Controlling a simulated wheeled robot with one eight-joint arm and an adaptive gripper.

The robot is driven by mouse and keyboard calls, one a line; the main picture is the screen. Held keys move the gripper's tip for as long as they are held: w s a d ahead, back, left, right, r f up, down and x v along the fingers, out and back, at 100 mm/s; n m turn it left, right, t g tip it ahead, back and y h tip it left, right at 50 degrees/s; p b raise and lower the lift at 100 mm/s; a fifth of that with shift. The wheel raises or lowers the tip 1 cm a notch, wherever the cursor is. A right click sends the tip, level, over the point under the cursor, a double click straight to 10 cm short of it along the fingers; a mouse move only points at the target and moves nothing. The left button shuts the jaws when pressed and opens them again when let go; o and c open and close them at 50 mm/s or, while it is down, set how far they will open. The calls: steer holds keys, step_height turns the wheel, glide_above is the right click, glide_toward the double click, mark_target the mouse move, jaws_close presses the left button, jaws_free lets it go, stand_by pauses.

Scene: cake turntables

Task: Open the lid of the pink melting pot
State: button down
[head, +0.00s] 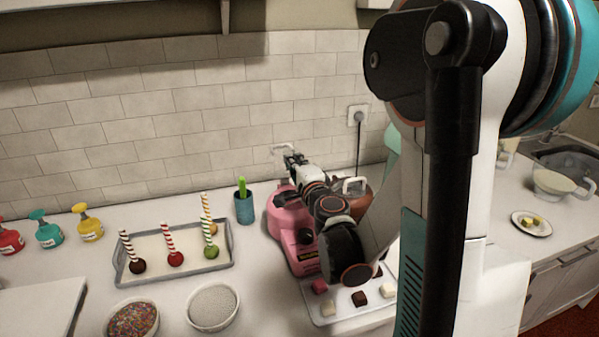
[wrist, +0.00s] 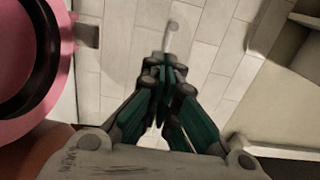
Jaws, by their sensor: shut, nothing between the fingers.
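The pink melting pot (head: 288,217) stands on the counter near the tiled wall, partly hidden behind my arm. In the wrist view its round pink rim (wrist: 62,75) shows at the left, with a dark ring inside and a grey bracket at its edge. My gripper (head: 291,153) is above and behind the pot, by the wall. In the wrist view my gripper (wrist: 169,62) is shut and empty. The lid's glass is not clearly visible.
A brown pot (head: 359,203) with a white handle stands right of the pink one, partly behind my arm. A tray (head: 130,278) with striped sticks, a blue cup (head: 244,208), bowls and a sweets board (head: 325,311) surround the pots. The wall (head: 250,110) is close behind.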

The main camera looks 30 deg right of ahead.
steer(key=shift+w+d, duration=0.1)
steer(key=shift+w, duration=0.3)
steer(key=shift+w+d+r, duration=0.15)
steer(key=shift+w+r, duration=0.05)
steer(key=shift+w, duration=0.45)
steer(key=shift+w+d+r, duration=0.15)
steer(key=shift+w, duration=0.45)
